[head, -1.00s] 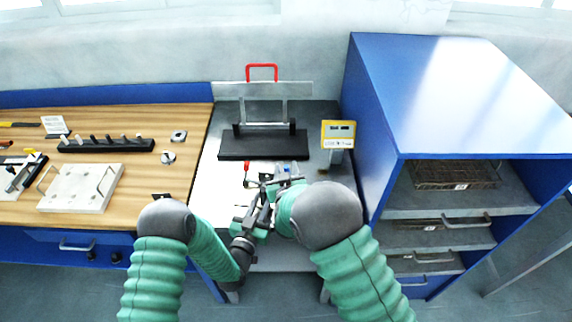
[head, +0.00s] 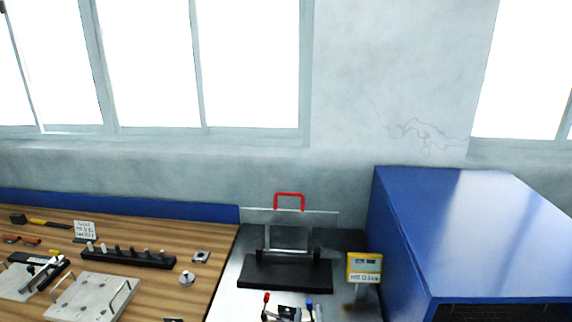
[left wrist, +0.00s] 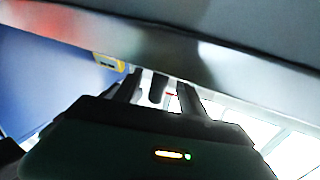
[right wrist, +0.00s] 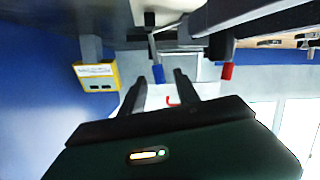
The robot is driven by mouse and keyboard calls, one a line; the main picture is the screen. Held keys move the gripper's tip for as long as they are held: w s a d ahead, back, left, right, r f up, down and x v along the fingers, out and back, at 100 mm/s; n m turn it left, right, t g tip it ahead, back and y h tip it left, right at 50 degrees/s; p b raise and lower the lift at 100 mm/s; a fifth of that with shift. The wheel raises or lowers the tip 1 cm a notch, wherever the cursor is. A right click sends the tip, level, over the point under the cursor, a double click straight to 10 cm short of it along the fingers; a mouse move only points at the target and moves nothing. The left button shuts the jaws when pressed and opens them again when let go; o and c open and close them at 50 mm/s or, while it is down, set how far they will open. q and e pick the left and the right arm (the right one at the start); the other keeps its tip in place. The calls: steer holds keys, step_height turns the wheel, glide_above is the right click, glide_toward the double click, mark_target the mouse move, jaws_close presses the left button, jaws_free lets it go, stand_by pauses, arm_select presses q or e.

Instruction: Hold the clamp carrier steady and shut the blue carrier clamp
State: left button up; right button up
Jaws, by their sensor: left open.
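The clamp carrier (head: 290,315) shows only in part at the bottom edge of the head view. Its blue clamp handle (head: 309,303) and a red handle (head: 266,297) stick up there. In the right wrist view the blue handle (right wrist: 158,73) lies near the tips of my right gripper (right wrist: 160,76), whose fingers are apart. I cannot tell whether they touch it. The red handle (right wrist: 227,71) is to the right of the fingers. My left gripper (left wrist: 160,78) has its fingers apart in the left wrist view, with a dark piece between them. Neither gripper shows in the head view.
A black stand with a red-handled frame (head: 289,202) stands behind the carrier. A yellow display unit (head: 364,268) is to its right, beside the blue cabinet (head: 450,235). The wooden bench (head: 205,285) at left holds plates and a pin rack (head: 125,257).

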arm_select(q)
steer(key=v, duration=1.2)
arm_select(e)
steer(key=shift+s+d, duration=0.1)
steer(key=shift+d, duration=0.1)
arm_select(q)
steer(key=w+a+r+g+y, duration=0.1)
steer(key=a+g+y, duration=0.4)
steer(key=a+g, duration=0.25)
steer(key=s+a+r+n+g+y, duration=0.1)
steer(key=s+a+r+n+g, duration=0.1)
steer(key=s, duration=0.5)
steer(key=s+a+r+n+g, duration=0.2)
steer(key=s+a+r+g, duration=0.1)
steer(key=s, duration=0.5)
steer(key=shift+a+g+y, duration=0.4)
steer(key=shift+a+g, duration=0.35)
steer(key=shift+a, duration=0.15)
arm_select(e)
steer(key=s+d+g, duration=0.4)
steer(key=s, duration=0.5)
steer(key=s+d+g, duration=0.4)
steer(key=s, duration=0.6)
steer(key=s+d+m+g+y, duration=0.1)
steer(key=s+d+g, duration=0.3)
steer(key=s, duration=0.5)
steer(key=shift+s+d+f, duration=0.15)
steer(key=shift+f, duration=0.1)
